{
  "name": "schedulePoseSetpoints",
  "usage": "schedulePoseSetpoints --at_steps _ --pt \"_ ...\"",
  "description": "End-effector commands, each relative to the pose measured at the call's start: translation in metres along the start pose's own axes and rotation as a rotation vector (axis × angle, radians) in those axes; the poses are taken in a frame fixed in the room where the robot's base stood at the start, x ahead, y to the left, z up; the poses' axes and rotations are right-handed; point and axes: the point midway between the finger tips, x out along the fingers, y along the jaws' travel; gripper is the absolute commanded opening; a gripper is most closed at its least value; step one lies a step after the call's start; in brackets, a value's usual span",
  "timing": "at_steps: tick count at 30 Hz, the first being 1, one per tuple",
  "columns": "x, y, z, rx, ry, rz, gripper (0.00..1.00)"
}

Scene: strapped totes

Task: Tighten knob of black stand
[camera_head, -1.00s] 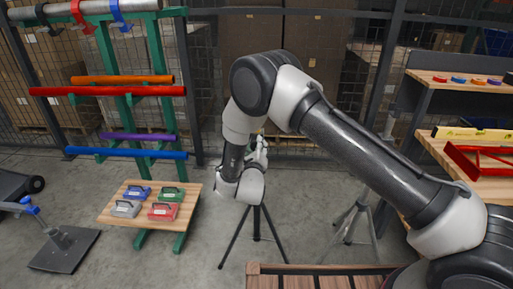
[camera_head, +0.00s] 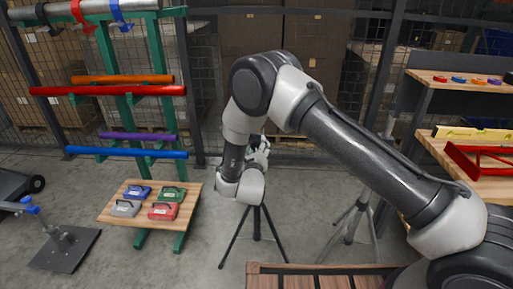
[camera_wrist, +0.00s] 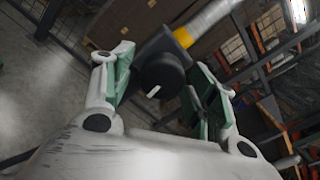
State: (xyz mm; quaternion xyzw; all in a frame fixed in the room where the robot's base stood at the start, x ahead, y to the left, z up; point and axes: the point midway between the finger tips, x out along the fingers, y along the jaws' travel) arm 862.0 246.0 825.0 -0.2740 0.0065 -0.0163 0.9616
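The black stand (camera_head: 257,226) is a tripod with dark legs standing on the floor. My arm hides its upper part in the head view. In the wrist view its round black knob (camera_wrist: 163,77) with a small white mark faces the camera. The knob sits on a black clamp body, from which a silver tube (camera_wrist: 212,17) with a yellow band runs to the upper right. My gripper (camera_wrist: 162,88) is open, with one green-padded finger on each side of the knob. I see no clear contact. In the head view my gripper (camera_head: 258,150) is partly behind my wrist.
A grey tripod (camera_head: 352,220) stands to the right. A slatted wooden surface (camera_head: 300,281) is in front. Wire fencing closes the back.

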Motion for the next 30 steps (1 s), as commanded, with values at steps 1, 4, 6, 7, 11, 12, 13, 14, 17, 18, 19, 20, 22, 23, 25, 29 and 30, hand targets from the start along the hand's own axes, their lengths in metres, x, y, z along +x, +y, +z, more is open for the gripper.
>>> schedulePoseSetpoints --at_steps 1,4,6,7,11,12,13,14,17,18,19,20,22,23,25,29,30 --pt "0.0 0.0 0.0 0.0 -0.001 0.0 0.6" --pt "0.0 0.0 0.001 0.001 -0.002 0.0 0.6" --pt "0.0 0.0 0.001 0.001 -0.002 -0.001 0.6" --pt "0.0 0.0 0.001 0.001 -0.002 -0.001 0.6" --pt "-0.007 0.001 0.001 0.0 -0.002 0.0 0.6" --pt "-0.013 0.001 0.001 0.0 -0.002 0.001 0.6" --pt "-0.018 0.001 0.001 -0.001 -0.002 0.002 0.6" --pt "-0.024 0.001 0.002 0.0 -0.003 0.003 0.6" --pt "-0.046 0.002 0.002 -0.001 -0.003 0.004 0.6" --pt "-0.056 0.001 0.002 -0.001 -0.003 0.003 0.6" --pt "-0.062 0.001 0.002 0.0 -0.003 0.003 0.6" --pt "-0.069 0.001 0.002 -0.002 -0.003 0.004 0.6" --pt "-0.084 0.001 0.002 0.0 -0.003 0.003 0.6" --pt "-0.09 0.001 0.001 -0.001 -0.003 0.003 0.6" --pt "-0.101 0.001 0.001 -0.001 -0.002 0.002 0.6" --pt "-0.115 0.001 0.001 0.001 -0.002 0.0 0.6" --pt "-0.117 0.0 0.001 0.001 -0.002 0.0 0.6"
